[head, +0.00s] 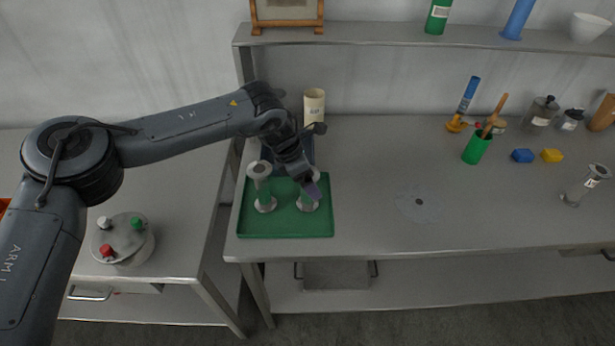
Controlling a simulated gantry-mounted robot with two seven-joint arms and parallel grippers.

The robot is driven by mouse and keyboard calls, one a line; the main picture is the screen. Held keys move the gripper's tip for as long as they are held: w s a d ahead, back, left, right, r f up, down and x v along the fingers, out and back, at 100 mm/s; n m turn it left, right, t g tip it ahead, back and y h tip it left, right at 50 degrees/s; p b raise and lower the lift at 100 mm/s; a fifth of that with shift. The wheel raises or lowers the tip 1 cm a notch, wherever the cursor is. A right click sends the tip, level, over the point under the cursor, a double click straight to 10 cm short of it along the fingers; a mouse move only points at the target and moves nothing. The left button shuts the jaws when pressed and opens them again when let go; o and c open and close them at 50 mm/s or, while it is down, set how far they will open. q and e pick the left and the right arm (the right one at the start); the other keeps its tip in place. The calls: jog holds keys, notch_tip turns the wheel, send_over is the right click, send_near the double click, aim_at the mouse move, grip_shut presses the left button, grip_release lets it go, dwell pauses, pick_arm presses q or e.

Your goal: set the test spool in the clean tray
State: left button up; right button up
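A green tray (285,226) lies at the left end of the right-hand bench. Two flanged spools with pale metal ends and see-through middles stand upright in it: a left spool (261,187) and a right spool (306,204). My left gripper (313,190) reaches down over the right spool, hiding its upper part. Its fingers are too small and covered to tell whether they hold it. A third, similar spool with a label (587,186) is at the bench's right end. I cannot tell which one is the test spool. My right gripper is not in view.
A lidded pot (123,240) stands left.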

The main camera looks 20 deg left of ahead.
pick_arm(q)
jog(key=p+v, duration=0.1)
jog(key=v, duration=1.1)
jog(key=shift+r+p, duration=0.15)
jog(key=shift+p, duration=0.15)
